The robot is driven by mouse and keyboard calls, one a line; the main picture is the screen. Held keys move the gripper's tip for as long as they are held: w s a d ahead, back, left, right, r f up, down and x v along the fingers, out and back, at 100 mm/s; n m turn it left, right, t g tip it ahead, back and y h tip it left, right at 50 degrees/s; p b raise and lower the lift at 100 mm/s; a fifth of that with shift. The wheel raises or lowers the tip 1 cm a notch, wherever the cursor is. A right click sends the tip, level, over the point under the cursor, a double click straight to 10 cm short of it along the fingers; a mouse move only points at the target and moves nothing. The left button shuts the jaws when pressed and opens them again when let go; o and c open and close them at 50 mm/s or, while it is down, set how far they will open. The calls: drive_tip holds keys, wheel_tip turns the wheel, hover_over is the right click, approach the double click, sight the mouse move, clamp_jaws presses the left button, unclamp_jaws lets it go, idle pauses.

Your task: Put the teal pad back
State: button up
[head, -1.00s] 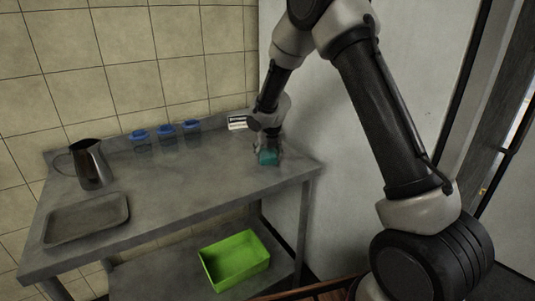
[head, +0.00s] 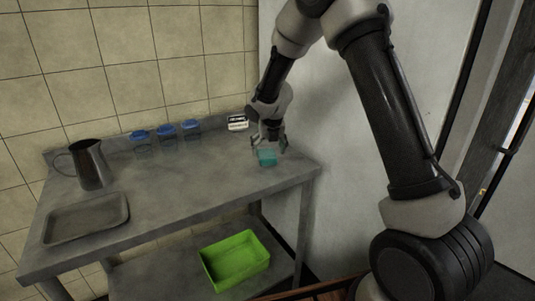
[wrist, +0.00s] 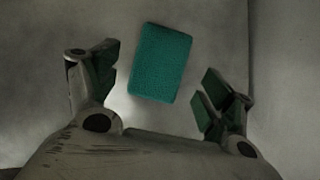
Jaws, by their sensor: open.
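The teal pad (head: 267,158) lies on the steel table (head: 190,185) near its right end. In the wrist view the teal pad (wrist: 160,63) lies flat, slightly tilted, just beyond the gap between my fingertips and touching neither. My gripper (head: 268,143) is close above the pad. In the wrist view my gripper (wrist: 158,85) is open and empty, with a finger to each side.
A small white and black labelled item (head: 237,123) stands behind the gripper. Blue-lidded jars (head: 165,135), a metal jug (head: 90,165) and a grey tray (head: 87,218) are further left. A green bin (head: 236,262) sits on the lower shelf. The table's middle is clear.

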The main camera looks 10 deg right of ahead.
drive_tip(key=s+d+r+m, duration=0.35)
drive_tip(key=s+r, duration=0.25)
drive_tip(key=r, duration=0.2)
drive_tip(key=s+d+r+m, duration=0.3)
drive_tip(key=s+r+m, duration=0.25)
drive_tip(key=r, duration=0.25)
drive_tip(key=s+d+r+m, duration=0.1)
drive_tip(key=s+d+m, duration=0.1)
drive_tip(key=s+m, duration=0.6)
drive_tip(key=s+d+r+m, duration=0.1)
drive_tip(key=s+d+m, duration=0.2)
drive_tip(key=s+m, duration=0.6)
drive_tip(key=s+d+r+m, duration=0.2)
drive_tip(key=s+d+m, duration=0.1)
drive_tip(key=s+m, duration=0.6)
drive_tip(key=s, duration=0.4)
drive_tip(key=shift+s+d+g, duration=0.2)
drive_tip(key=shift+s+g, duration=0.1)
drive_tip(key=shift+s, duration=0.1)
drive_tip(key=shift+d+r, duration=0.1)
drive_tip(key=shift+r, duration=0.05)
